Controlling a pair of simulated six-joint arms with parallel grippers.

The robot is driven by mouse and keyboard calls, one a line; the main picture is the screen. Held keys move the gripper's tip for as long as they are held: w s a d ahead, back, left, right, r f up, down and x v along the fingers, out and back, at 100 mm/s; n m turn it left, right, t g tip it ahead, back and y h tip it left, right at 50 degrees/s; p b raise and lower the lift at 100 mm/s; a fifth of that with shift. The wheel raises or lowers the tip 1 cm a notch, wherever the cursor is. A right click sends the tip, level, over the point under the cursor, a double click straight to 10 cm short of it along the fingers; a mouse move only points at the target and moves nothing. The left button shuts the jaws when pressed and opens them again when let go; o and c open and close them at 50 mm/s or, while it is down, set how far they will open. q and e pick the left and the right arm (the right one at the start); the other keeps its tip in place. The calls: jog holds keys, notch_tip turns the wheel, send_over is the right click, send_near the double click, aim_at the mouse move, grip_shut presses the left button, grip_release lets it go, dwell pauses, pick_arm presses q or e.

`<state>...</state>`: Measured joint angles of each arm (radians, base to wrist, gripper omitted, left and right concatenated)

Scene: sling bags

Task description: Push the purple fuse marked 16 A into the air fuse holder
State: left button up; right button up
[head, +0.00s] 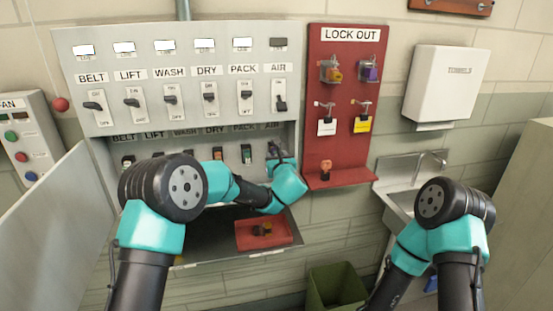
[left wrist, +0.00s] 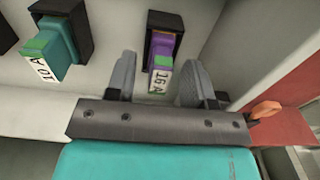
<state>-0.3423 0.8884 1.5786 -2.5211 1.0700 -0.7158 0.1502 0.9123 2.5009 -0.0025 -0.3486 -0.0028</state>
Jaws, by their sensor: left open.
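The purple fuse (left wrist: 162,52) sits in the mouth of the black air fuse holder (left wrist: 166,22) in the left wrist view, its white 16 A label facing the camera. How deep it sits I cannot tell. My left gripper (left wrist: 158,68) is open, one finger on each side of the fuse, with gaps visible on both sides. In the head view my left gripper (head: 280,152) is at the AIR place in the lower row, and mostly covers the fuse and holder. My right arm is at the right; its gripper is out of view.
A teal fuse (left wrist: 50,55) marked 10 A is in the neighbouring holder. A red tray (head: 246,243) with small dark and orange pieces lies below. The red lock out board (head: 342,155) stands right of the cabinet, and the open door (head: 50,220) is left.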

pick_arm(q)
jog(key=v, duration=1.7)
jog(key=shift+s, duration=0.2)
